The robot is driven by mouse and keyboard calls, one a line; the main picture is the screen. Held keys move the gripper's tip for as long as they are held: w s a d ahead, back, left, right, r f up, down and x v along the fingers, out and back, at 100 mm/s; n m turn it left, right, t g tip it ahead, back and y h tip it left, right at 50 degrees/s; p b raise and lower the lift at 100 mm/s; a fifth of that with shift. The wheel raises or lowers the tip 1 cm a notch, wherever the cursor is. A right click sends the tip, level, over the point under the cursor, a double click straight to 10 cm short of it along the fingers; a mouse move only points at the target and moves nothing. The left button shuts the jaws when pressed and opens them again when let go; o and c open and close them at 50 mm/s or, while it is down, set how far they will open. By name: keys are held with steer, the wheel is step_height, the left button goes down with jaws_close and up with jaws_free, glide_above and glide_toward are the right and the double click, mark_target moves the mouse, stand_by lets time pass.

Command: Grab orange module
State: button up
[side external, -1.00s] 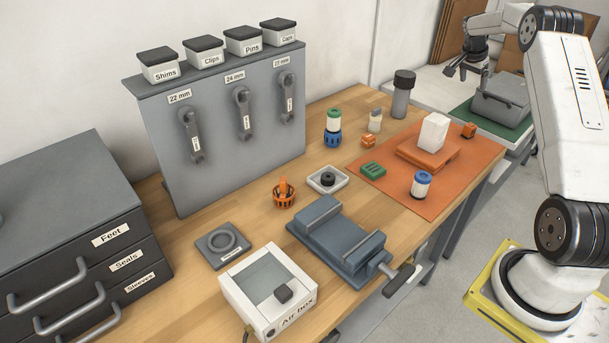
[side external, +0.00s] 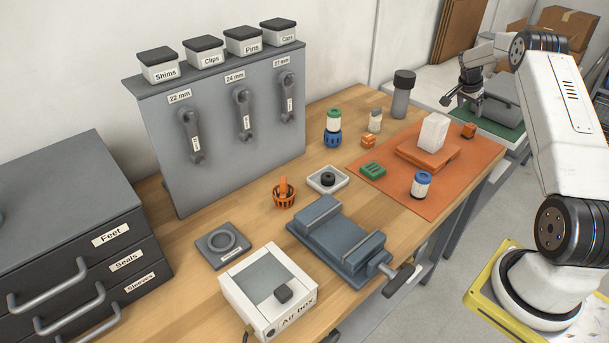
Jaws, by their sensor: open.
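Several orange things are in view, and I cannot tell which one is the module. An orange slotted cup with an upright tab (side external: 284,195) stands on the wooden bench left of the white dish. One small orange cube (side external: 368,141) sits on the wood, and another orange cube (side external: 469,130) is at the mat's far right corner. A flat orange block (side external: 428,157) lies on the orange mat under a white block (side external: 434,131). My gripper (side external: 461,106) is open and empty at the back right, in front of the grey case and apart from all of these.
A grey vise (side external: 340,240) and the Air box (side external: 270,290) occupy the bench front. A grey tool panel (side external: 230,135) stands behind. A dark cylinder (side external: 402,95), a green-capped part (side external: 333,128) and a blue-topped part (side external: 421,185) stand upright. A grey case (side external: 500,98) sits on a green mat.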

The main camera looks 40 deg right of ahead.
mark_target(468, 126)
steer(key=shift+x, duration=2.5)
steer(key=shift+x, duration=3)
steer(key=shift+s, duration=0.1)
jaws_close()
